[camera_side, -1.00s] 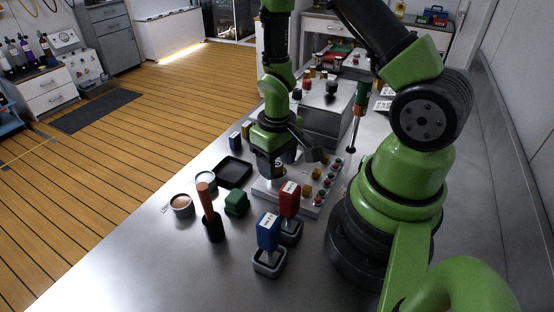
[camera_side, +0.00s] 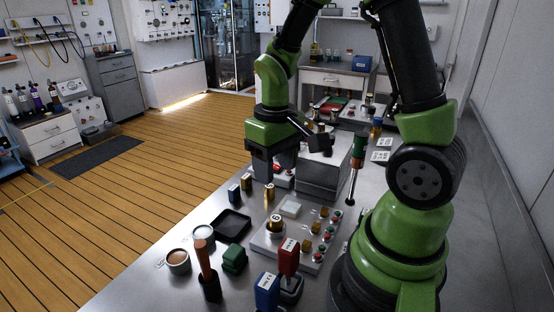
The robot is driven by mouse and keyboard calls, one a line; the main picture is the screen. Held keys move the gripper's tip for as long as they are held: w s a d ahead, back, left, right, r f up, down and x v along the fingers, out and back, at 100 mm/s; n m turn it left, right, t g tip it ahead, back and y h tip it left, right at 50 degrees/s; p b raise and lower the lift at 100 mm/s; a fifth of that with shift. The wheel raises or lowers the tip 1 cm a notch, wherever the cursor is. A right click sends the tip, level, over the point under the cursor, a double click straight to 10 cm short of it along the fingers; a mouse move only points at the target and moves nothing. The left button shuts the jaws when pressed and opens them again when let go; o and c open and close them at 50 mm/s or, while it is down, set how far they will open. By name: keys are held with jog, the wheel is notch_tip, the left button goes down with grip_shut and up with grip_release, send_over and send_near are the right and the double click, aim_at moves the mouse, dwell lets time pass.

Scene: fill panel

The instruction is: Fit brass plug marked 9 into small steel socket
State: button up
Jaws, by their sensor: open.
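A brass plug (camera_side: 275,223) with a pale label on top stands upright at the left end of the grey panel (camera_side: 268,247). Its mark is too small to read surely, and its lower end and any socket around it are hard to make out. Another brass plug (camera_side: 269,192) stands on the bench behind the panel, beside a dark blue, pale-topped piece (camera_side: 246,181). My gripper (camera_side: 277,174) is open, points down and is clear of the labelled plug, higher and farther back in the view. Nothing shows between its fingers.
The panel carries several brass pieces and coloured buttons (camera_side: 317,257). A black tray (camera_side: 231,224), green block (camera_side: 234,259), orange-handled tool (camera_side: 204,262), red block (camera_side: 288,257) and blue block (camera_side: 267,290) stand around it. A grey box (camera_side: 322,178) stands behind.

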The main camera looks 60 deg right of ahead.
jog(key=s+a+r+t+y, duration=0.1)
jog(key=s+a+r+t, duration=0.2)
jog(key=r, duration=0.4)
jog(key=s+a+r+m+t+y, duration=0.1)
jog(key=s+a+r+t, duration=0.3)
jog(key=r, duration=0.4)
jog(key=shift+s+a, duration=0.6)
jog(key=shift+a, duration=0.05)
